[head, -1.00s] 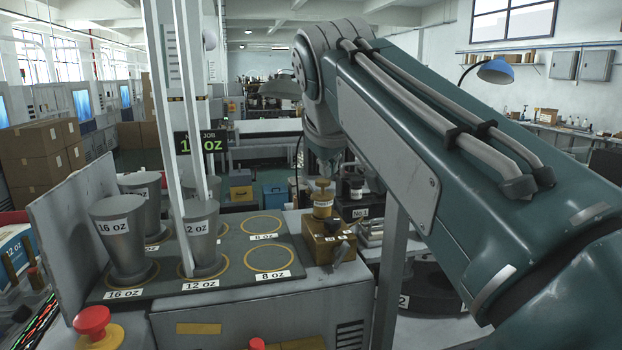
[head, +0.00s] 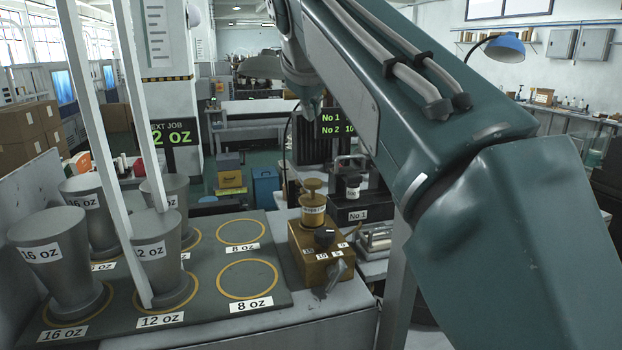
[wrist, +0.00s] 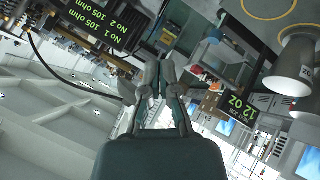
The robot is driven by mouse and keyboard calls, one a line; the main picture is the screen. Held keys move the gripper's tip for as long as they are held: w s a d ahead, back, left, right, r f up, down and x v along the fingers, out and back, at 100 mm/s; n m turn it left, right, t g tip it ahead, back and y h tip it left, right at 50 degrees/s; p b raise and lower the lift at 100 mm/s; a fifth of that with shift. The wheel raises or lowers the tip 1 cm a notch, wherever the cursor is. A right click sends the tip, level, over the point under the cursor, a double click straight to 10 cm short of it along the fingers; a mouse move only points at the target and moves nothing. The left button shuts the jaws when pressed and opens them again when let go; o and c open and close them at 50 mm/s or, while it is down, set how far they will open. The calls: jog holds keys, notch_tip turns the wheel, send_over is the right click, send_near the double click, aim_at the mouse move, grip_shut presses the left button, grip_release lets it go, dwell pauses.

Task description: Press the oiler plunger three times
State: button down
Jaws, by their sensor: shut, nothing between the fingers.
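The oiler is a brass box (head: 320,262) with a brass pump on top, standing at the right end of the bench. Its plunger cap (head: 312,187) shows uncovered and upright above a labelled collar (head: 313,212). In the head view my arm runs up past the top edge, so the gripper is out of that picture. I cannot make out the oiler in the wrist view.
Left of the oiler, a dark plate (head: 207,308) holds several grey cup moulds (head: 58,262); its two 8 oz rings are empty. White posts (head: 130,150) rise there.

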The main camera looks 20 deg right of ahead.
aim_at(314, 181)
jog(key=shift+d+f, duration=0.1)
jog(key=shift+f, duration=4.3)
jog(key=shift+f, duration=0.15)
jog(key=shift+s+f, duration=0.1)
jog(key=shift+f, duration=0.1)
jog(key=shift+f, duration=1)
jog(key=shift+r, duration=1.4)
jog(key=shift+r, duration=0.1)
